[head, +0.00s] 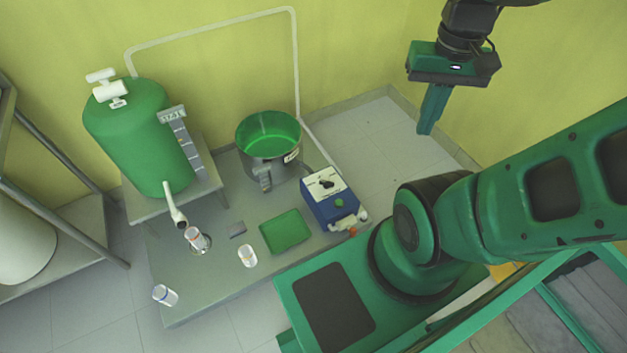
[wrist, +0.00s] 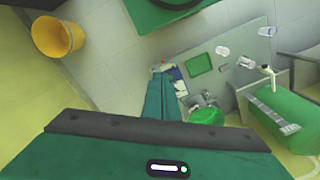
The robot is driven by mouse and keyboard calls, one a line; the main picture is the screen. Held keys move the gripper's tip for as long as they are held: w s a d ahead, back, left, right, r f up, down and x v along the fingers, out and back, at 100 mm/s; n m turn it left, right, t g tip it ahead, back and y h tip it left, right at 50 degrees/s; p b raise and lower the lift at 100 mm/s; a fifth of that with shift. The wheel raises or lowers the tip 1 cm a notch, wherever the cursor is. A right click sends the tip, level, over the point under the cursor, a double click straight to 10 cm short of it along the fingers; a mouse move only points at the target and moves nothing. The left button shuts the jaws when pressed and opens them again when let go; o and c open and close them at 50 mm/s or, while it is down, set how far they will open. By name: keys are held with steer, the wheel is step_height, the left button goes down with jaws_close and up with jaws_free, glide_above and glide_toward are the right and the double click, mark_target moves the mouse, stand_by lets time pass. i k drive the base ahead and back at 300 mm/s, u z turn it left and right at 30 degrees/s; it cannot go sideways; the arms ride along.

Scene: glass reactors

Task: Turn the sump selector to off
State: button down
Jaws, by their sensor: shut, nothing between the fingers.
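The sump selector appears to be the small black knob (head: 326,183) on the white top plate of a blue box (head: 335,209) on the low grey table, right of the middle in the head view. Its exact setting is too small to read. A green button sits in front of the knob. My gripper (head: 427,130) is shut and empty, high up and to the right of the box, well apart from it. In the wrist view the shut fingers (wrist: 160,75) point toward the box (wrist: 168,72) and hide part of it; the knob cannot be made out there.
The grey table (head: 190,285) also bears a steel pot (head: 268,173) with green inside, a green tray (head: 286,231) and several small jars. A green tank (head: 130,130) stands behind left. A yellow bucket (wrist: 57,37) shows in the wrist view. Floor behind the box is clear.

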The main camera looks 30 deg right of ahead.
mark_target(327, 184)
steer(key=u, duration=0.05)
steer(key=k, duration=1.05)
steer(key=z, duration=0.4)
steer(key=i, duration=1.7)
steer(key=u, duration=0.4)
